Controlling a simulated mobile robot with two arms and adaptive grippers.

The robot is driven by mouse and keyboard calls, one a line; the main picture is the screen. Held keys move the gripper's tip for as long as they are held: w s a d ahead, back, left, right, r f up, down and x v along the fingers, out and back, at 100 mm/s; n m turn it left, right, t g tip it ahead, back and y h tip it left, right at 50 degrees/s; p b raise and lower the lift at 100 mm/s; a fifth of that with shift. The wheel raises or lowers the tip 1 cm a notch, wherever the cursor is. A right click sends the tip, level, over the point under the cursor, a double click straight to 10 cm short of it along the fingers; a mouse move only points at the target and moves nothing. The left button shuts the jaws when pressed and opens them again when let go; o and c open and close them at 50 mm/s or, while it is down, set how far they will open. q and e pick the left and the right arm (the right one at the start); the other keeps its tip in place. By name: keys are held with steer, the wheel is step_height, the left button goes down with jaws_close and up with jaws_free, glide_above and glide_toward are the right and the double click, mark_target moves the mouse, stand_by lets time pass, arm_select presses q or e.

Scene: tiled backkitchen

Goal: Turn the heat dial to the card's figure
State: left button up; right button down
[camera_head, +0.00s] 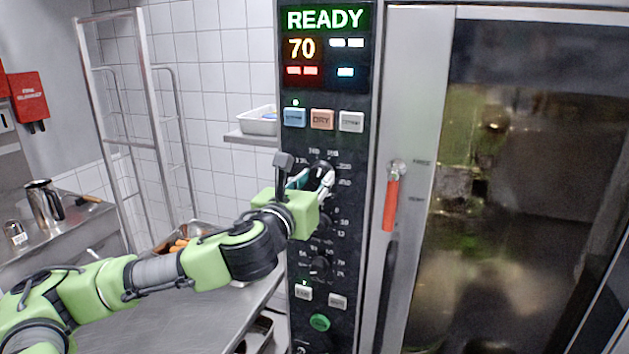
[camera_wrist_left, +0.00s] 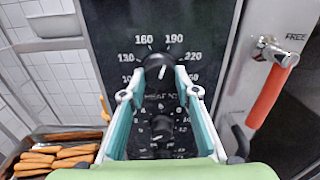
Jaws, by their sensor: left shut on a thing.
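The heat dial (camera_head: 322,167) is a black knob on the oven's dark control panel, partly covered by my gripper in the head view. In the left wrist view the dial (camera_wrist_left: 158,68) sits below the printed 160 and 190, and its pale mark tilts slightly right of straight up. The exact figure it points to is hard to tell. My left gripper (camera_head: 311,180) is at the dial and shut on it, with its teal fingers (camera_wrist_left: 159,95) on either side in the wrist view. No card shows, and my right gripper is out of view.
The display (camera_head: 325,45) reads READY and 70. More knobs (camera_head: 320,267) and a green button (camera_head: 319,322) lie below the dial. A red-handled door latch (camera_head: 391,205) is to its right. A tray of orange-brown sticks (camera_wrist_left: 57,150) stands at lower left.

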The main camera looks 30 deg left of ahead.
arm_select(q)
steer(key=n, duration=0.3)
steer(key=shift+f+n, duration=0.1)
steer(key=shift+n, duration=0.3)
steer(key=n, duration=0.3)
steer(key=shift+n, duration=0.3)
steer(key=n, duration=0.3)
steer(key=shift+n, duration=0.3)
steer(key=n, duration=0.3)
steer(key=shift+d+n, duration=0.1)
steer(key=shift+n, duration=0.2)
steer(key=n, duration=0.5)
steer(key=shift+r, duration=0.25)
steer(key=n, duration=0.4)
steer(key=shift+r+p, duration=0.1)
steer(key=shift+p, duration=0.2)
steer(key=shift+r+n+p, duration=0.1)
steer(key=shift+n+p, duration=0.2)
steer(key=shift+n, duration=1)
steer(key=shift+r, duration=0.1)
